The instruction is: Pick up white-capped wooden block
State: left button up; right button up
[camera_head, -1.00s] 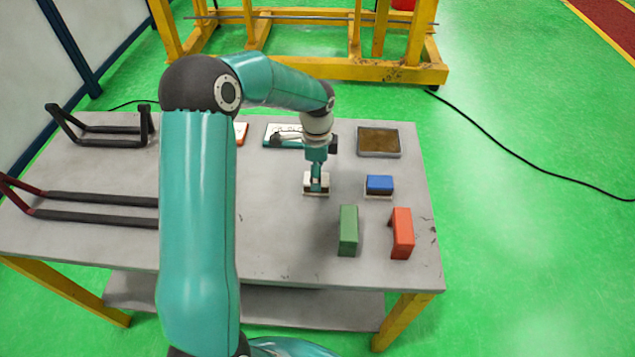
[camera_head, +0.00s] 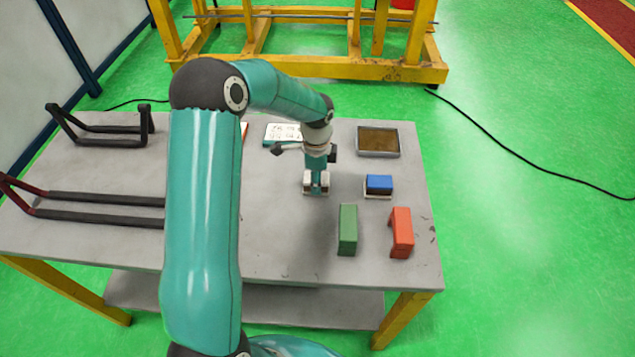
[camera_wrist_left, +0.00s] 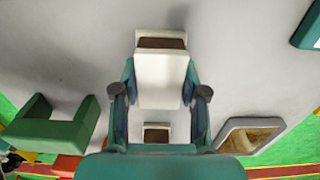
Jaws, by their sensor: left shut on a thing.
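The white-capped wooden block (camera_head: 308,190) is at the middle of the grey table (camera_head: 275,245), under my left gripper (camera_head: 316,184). In the left wrist view the block (camera_wrist_left: 160,78) has a white body with a brown wooden face at its far end. My left gripper (camera_wrist_left: 160,95) has one finger on each side of it and is shut on it. A small white and brown part (camera_wrist_left: 156,133) shows nearer the palm. I cannot tell whether the block is clear of the table. My right gripper is not in view.
A blue block (camera_head: 379,184) on a white base stands right of the gripper. Green (camera_head: 348,230) and red (camera_head: 401,233) blocks stand nearer the front. A brown-filled tray (camera_head: 378,140) and a white board (camera_head: 283,132) lie behind. Dark racks (camera_head: 95,205) stand at left.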

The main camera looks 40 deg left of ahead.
pick_arm(q)
jog(key=shift+r, duration=0.1)
notch_tip(320, 180, up, 20)
dwell(0.5)
jog(key=o, duration=0.6)
jog(key=shift+c, duration=0.2)
jog(key=c, duration=0.4)
jog(key=shift+c, duration=0.2)
